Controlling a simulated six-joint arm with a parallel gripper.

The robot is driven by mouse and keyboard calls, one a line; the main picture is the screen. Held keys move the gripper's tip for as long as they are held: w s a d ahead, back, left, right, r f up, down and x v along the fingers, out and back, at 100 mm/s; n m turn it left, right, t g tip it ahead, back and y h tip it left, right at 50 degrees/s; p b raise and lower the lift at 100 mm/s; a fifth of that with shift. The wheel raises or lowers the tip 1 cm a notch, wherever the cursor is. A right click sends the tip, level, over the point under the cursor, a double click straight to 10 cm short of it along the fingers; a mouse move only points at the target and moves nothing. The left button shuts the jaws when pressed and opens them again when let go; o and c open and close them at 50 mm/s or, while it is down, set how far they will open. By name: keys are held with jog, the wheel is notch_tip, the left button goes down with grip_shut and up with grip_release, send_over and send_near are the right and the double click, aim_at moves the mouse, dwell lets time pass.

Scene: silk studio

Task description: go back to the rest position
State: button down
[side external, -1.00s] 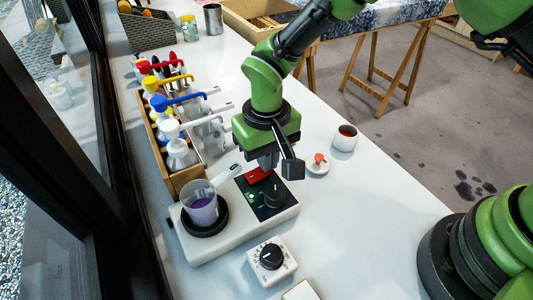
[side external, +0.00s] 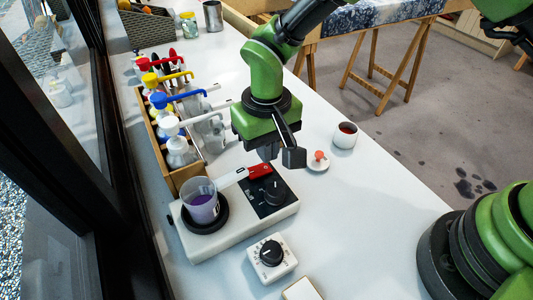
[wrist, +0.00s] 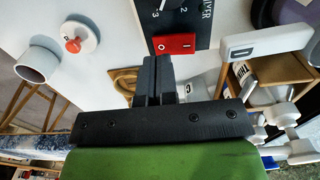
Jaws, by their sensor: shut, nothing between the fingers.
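My gripper (side external: 268,152) is shut and empty, above the back edge of the hotplate (side external: 205,246). In the wrist view my gripper (wrist: 153,62) shows its two fingers together. A red rocker switch (side external: 260,171) sits on the hotplate's black panel; it also shows in the wrist view (wrist: 174,44), beyond the fingertips and apart from them. A beaker (side external: 201,204) with purple liquid stands on the hotplate's round plate.
A wooden rack (side external: 186,174) of pump bottles stands left of my gripper. A white cup (side external: 344,136) and a small dish with a red knob (side external: 318,161) stand to the right. A white timer (side external: 271,259) lies in front.

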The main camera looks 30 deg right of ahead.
jog(key=shift+r, duration=1.05)
jog(key=shift+r, duration=0.1)
jog(key=s+d+r+m+t+y, duration=0.1)
jog(key=s+d+r, duration=0.1)
jog(key=d+r, duration=0.45)
jog(key=s+d+r+m+t+y, duration=0.1)
jog(key=d+r+t, duration=0.15)
jog(key=r, duration=0.65)
jog(key=s+d+r+m+t, duration=0.1)
jog(key=s+d+r+t, duration=0.1)
jog(key=s, duration=0.5)
jog(key=s+d+r+m+t, duration=0.1)
jog(key=s+d+r, duration=0.3)
jog(key=s+d, duration=0.2)
jog(key=shift+s+t, duration=0.35)
jog(key=shift+s, duration=0.55)
